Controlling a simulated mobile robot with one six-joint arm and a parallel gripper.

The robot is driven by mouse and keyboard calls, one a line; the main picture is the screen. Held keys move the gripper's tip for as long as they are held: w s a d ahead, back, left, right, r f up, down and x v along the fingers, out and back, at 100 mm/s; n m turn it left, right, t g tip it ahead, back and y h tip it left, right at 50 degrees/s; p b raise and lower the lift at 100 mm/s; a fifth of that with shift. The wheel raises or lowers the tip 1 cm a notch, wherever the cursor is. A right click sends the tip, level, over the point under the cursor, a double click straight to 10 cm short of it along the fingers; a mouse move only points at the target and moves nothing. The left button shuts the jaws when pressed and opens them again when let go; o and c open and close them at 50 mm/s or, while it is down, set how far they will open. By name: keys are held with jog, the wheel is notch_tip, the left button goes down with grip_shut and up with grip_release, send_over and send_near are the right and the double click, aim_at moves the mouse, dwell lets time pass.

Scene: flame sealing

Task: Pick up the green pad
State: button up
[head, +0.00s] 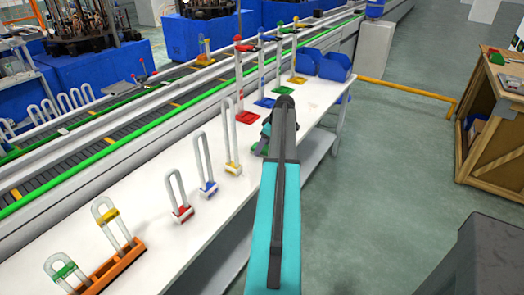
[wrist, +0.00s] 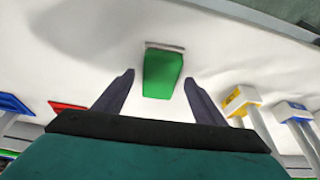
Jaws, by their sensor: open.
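The green pad (wrist: 162,74) is a small green block with a pale edge at its far end, on the white table in the wrist view. My gripper (wrist: 158,77) is open, with one dark finger to the left and one to the right of the pad. Clear gaps show between the fingers and the pad. In the head view only a sliver of the green pad (head: 260,150) shows at the table's right edge. My arm covers the rest there and hides most of the gripper.
U-shaped tubes on red (head: 182,214), blue (head: 208,188) and yellow (head: 232,168) bases stand left of my arm. An orange rack (head: 118,266) holds tubes at the near end. Coloured stands and blue bins (head: 335,67) are farther along the white table (head: 165,160). A conveyor runs behind.

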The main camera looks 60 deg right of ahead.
jog(key=c, duration=1.2)
jog(key=shift+o, duration=0.2)
jog(key=shift+r, duration=0.1)
jog(key=shift+r+b, duration=0.6)
jog(key=shift+r, duration=0.85)
jog(key=shift+s+r, duration=0.2)
jog(key=s+a+r+b, duration=0.1)
jog(key=s+a+b, duration=0.2)
jog(key=s, duration=1.2)
jog(key=shift+a+r, duration=0.25)
jog(key=shift+a, duration=0.35)
jog(key=o, duration=0.4)
jog(key=shift+c, duration=1.3)
